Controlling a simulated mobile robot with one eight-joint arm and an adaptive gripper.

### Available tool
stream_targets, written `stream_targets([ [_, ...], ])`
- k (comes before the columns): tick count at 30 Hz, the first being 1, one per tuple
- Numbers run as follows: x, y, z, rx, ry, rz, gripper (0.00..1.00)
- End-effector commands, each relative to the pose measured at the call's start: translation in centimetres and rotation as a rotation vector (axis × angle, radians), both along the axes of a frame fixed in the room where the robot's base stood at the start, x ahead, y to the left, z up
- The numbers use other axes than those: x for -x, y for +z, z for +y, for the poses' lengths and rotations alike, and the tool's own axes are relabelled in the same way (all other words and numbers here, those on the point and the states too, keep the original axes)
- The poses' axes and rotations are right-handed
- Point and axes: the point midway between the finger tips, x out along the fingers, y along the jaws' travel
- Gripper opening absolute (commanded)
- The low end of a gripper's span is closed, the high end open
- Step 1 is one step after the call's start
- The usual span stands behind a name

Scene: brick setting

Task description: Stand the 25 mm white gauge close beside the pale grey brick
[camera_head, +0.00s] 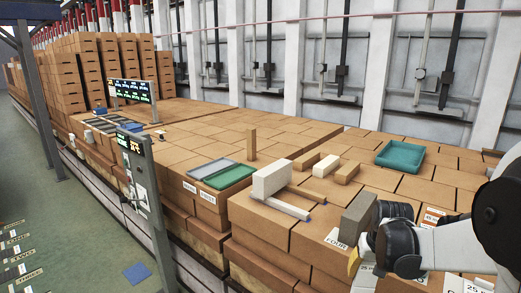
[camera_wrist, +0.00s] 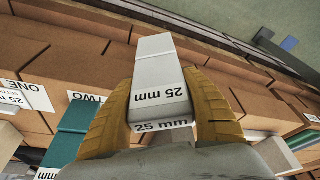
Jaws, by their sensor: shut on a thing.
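The white gauge (camera_wrist: 162,85), marked "25 mm" on its side and end, is held between the two yellow fingers of my gripper (camera_wrist: 165,122) in the wrist view. In the head view my gripper (camera_head: 355,262) is at the lower right, and the gauge cannot be made out clearly there.
A darker grey block (camera_head: 357,217) stands close beside my gripper, behind the FOUR card (camera_head: 337,239). A cream block (camera_head: 326,166), small brown blocks, an upright brown block (camera_head: 252,144), a green tray (camera_head: 230,177) and a teal tray (camera_head: 400,156) stand around. Bare brick top lies beyond.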

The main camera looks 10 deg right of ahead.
Motion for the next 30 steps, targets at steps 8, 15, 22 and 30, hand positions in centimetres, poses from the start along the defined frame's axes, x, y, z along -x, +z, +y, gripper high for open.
stream_targets([
  [8,-1.2,-12.4,14.0,0.001,0.236,0.0,0.13],
  [15,0.1,-17.7,21.0,0.001,0.361,-0.001,0.13],
  [22,0.6,-18.5,22.6,0.001,0.389,-0.001,0.13],
  [30,0.6,-18.4,22.6,0.001,0.388,-0.001,0.13],
])
